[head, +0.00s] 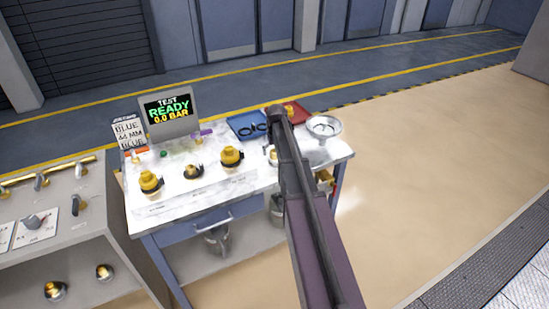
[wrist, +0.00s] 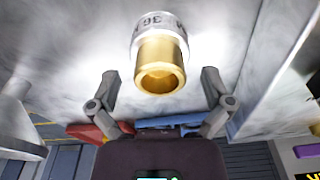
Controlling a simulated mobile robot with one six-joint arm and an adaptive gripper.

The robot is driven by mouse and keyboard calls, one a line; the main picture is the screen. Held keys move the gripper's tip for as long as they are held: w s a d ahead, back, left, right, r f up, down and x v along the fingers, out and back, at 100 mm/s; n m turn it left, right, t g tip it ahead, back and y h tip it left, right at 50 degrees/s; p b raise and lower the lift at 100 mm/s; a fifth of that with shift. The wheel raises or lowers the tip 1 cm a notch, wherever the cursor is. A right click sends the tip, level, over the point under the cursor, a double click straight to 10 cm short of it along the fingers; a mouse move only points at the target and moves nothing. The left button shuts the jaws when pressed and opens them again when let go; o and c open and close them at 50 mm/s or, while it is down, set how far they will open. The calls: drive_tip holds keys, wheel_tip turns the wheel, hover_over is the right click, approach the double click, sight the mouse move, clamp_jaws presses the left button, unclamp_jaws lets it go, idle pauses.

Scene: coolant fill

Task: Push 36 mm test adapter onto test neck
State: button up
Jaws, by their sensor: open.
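In the wrist view, a brass-coloured hollow cylinder with a white collar marked "36" (wrist: 160,62), which looks like the 36 mm adapter, is in front of my gripper (wrist: 160,84). My gripper is open, with one finger on each side of the brass end and visible gaps to both. In the head view, a small brass piece (head: 272,154) shows beside my arm, which hides part of it; I cannot tell whether it is the same piece. My fingers are hidden there. I cannot tell which fitting is the test neck.
The bench (head: 170,204) holds several black-and-yellow fittings (head: 150,182), a screen (head: 168,112) reading "TEST READY 0.0 BAR", and a "BLUE 44 MM BLUE" sign (head: 129,134). A blue tray (head: 238,122), red tray (head: 299,112) and metal bowl (head: 324,127) stand at the back right.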

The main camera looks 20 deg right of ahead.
drive_tip(key=c, duration=1.3)
drive_tip(key=shift+r, duration=0.15)
wheel_tip(320, 180, up, 4)
drive_tip(key=p, duration=0.4)
drive_tip(key=shift+f, duration=0.2)
drive_tip(key=s+a, duration=0.1)
drive_tip(key=s, duration=0.6)
drive_tip(key=s+a+r+p, duration=0.1)
drive_tip(key=s+a, duration=0.1)
drive_tip(key=s, duration=0.6)
drive_tip(key=shift+s+a, duration=0.3)
drive_tip(key=shift+d, duration=0.15)
